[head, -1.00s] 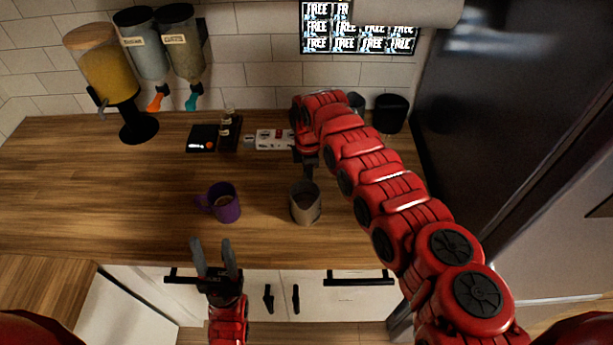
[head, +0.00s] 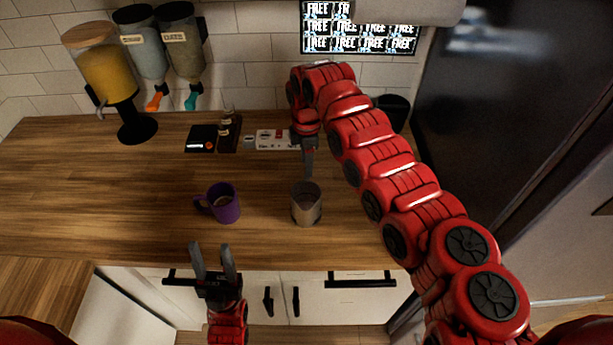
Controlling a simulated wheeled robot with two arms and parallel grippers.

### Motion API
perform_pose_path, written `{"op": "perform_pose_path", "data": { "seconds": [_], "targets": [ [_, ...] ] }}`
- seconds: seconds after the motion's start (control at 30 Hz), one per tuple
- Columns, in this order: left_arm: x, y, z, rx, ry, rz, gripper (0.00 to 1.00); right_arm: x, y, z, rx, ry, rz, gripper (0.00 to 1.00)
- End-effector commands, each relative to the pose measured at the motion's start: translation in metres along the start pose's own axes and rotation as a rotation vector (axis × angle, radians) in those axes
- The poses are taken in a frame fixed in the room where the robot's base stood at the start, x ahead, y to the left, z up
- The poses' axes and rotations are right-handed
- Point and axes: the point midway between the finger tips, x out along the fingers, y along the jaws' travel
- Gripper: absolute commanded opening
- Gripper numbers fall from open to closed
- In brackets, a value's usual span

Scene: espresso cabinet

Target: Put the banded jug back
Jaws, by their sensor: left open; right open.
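A grey cylindrical jug (head: 306,208) stands upright on the wooden counter, right of centre; I cannot make out a band on it. My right gripper (head: 308,172) points down just behind and above the jug's rim, and the jug is not lifted. Its fingers line up in this view, so the gap between them is hard to see. My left gripper (head: 213,254) is open and empty in front of the counter's front edge, over the cabinet doors.
A purple mug (head: 223,203) with dark contents stands left of the jug. Behind are a power strip (head: 272,140), a black scale (head: 201,139), small bottles (head: 230,129) and a yellow dispenser (head: 107,75). A black container (head: 391,112) is at the back right. The left counter is clear.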

Motion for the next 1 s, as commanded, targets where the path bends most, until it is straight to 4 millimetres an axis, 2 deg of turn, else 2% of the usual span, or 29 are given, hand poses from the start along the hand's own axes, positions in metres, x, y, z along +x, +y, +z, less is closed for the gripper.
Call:
{"op": "perform_pose_path", "data": {
  "seconds": [0.03, 0.1, 0.3, 0.47, 0.87, 1.0],
  "targets": [
    [-0.01, 0.001, 0.002, 0.0, 0.0, 0.0, 0.5, -0.009, 0.002, 0.0, 0.0, -0.001, 0.008, 0.49],
    [-0.015, 0.001, 0.003, 0.0, 0.0, 0.0, 0.5, -0.024, 0.002, 0.0, 0.0, -0.002, 0.007, 0.49],
    [-0.021, 0.001, 0.004, 0.0, 0.0, 0.0, 0.5, -0.053, 0.001, 0.0, 0.001, -0.001, 0.005, 0.49],
    [-0.022, 0.001, 0.004, 0.0, 0.0, 0.0, 0.5, -0.059, 0.0, 0.0, 0.0, 0.0, 0.001, 0.49],
    [-0.021, 0.001, 0.004, 0.0, 0.0, 0.0, 0.5, -0.06, 0.0, 0.0, 0.0, 0.001, 0.001, 0.49],
    [-0.007, 0.0, 0.001, 0.0, 0.0, 0.0, 0.5, -0.074, 0.0, 0.0, 0.0, 0.0, 0.001, 0.49]
  ]
}}
